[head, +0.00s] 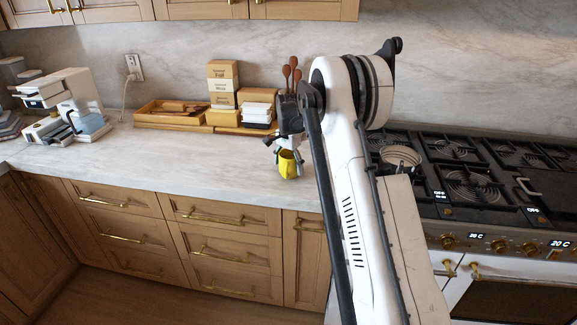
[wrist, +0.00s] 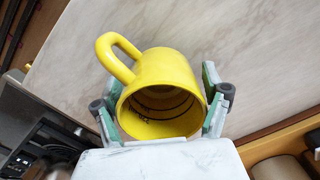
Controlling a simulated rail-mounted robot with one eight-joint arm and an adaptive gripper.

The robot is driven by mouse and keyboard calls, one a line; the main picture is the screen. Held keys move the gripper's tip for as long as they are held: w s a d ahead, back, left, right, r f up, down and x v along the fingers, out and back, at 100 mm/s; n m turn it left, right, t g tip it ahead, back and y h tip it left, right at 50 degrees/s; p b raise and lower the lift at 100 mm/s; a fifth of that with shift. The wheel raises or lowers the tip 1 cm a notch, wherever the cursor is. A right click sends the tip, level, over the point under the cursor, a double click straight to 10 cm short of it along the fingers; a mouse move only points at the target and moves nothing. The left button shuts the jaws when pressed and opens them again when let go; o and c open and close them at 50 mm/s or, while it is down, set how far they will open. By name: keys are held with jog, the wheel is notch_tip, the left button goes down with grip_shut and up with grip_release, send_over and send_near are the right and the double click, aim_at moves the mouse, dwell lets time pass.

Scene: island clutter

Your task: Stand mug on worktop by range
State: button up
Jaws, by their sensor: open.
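The yellow mug (head: 287,167) appears upright on the pale marble worktop (head: 190,163), just left of the range (head: 470,190). In the wrist view the mug (wrist: 168,70) shows its empty inside, with its handle toward the upper left. My gripper (head: 285,143) is over the mug from above. In the wrist view its open fingers (wrist: 162,112) lie on either side of the mug's rim. Any small gap between the fingers and the mug, or under its base, is hard to tell.
Behind stand a wooden tray (head: 170,120), stacked labelled boxes (head: 222,85), white containers (head: 257,108) and wooden spoons (head: 291,70). A coffee machine (head: 68,100) is at far left. The worktop's middle is clear.

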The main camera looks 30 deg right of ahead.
notch_tip(320, 180, up, 12)
jog(key=s+a+r+n+t, duration=0.2)
jog(key=s+a+r+n, duration=0.2)
jog(key=s+a+r, duration=0.6)
jog(key=s+a+r+n+t, duration=0.25)
jog(key=s+a, duration=0.25)
jog(key=s, duration=0.6)
jog(key=s+a+r+n+t, duration=0.1)
jog(key=s+a+n, duration=0.35)
jog(key=s, duration=0.75)
jog(key=s+a+f+n+t, duration=0.1)
jog(key=s+a+f+n, duration=0.1)
jog(key=s+f, duration=0.5)
jog(key=shift+s+a+t+b, duration=0.35)
jog(key=shift+s+a, duration=0.3)
jog(key=shift+s, duration=1.3)
jog(key=shift+f, duration=0.15)
